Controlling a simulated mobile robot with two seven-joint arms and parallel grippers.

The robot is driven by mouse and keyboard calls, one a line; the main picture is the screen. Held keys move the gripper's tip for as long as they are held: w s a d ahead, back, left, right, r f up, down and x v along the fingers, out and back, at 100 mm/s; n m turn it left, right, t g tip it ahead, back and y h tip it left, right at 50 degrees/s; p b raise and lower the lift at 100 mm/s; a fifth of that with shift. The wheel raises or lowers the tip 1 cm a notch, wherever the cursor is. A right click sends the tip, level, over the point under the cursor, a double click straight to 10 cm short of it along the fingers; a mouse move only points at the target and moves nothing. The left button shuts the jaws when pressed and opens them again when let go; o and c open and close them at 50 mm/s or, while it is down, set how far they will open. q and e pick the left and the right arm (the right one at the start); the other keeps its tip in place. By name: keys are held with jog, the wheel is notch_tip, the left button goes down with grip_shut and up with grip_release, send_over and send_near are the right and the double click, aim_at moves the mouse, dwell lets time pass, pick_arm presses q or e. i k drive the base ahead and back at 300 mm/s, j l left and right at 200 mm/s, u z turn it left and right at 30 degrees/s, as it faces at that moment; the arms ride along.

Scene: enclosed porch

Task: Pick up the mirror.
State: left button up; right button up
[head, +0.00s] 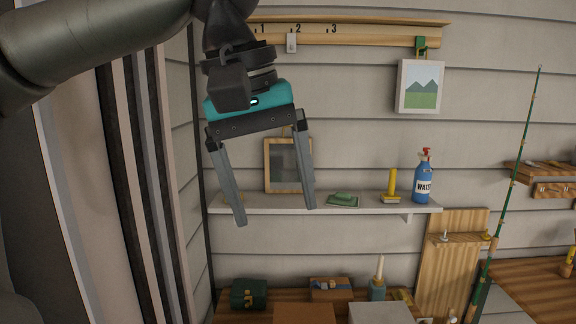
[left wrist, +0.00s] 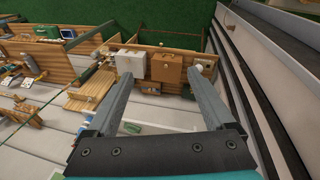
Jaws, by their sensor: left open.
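The mirror (head: 283,166) is a dark pane in a light wooden frame. It stands upright on the white wall shelf (head: 385,208) in the head view, towards the shelf's left end. My left gripper (head: 275,215) is open and empty, hanging in front of the shelf with its fingers pointing down. Its right finger overlaps the mirror's right side in the picture; I see no contact. The open fingers (left wrist: 156,62) also show in the left wrist view, where I cannot make out the mirror. My right gripper is in neither view.
On the shelf right of the mirror are a green soap-like item on a dish (head: 343,199), a yellow upright object (head: 391,185) and a blue water bottle (head: 423,182). A picture (head: 419,86) hangs above. A bench with boxes (head: 331,289) lies below. Dark vertical panels stand left.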

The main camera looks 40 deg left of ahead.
aim_at(282, 170)
jog(key=i+j, duration=0.5)
jog(key=j, duration=0.15)
jog(key=i+j, duration=1)
jog(key=j, duration=0.25)
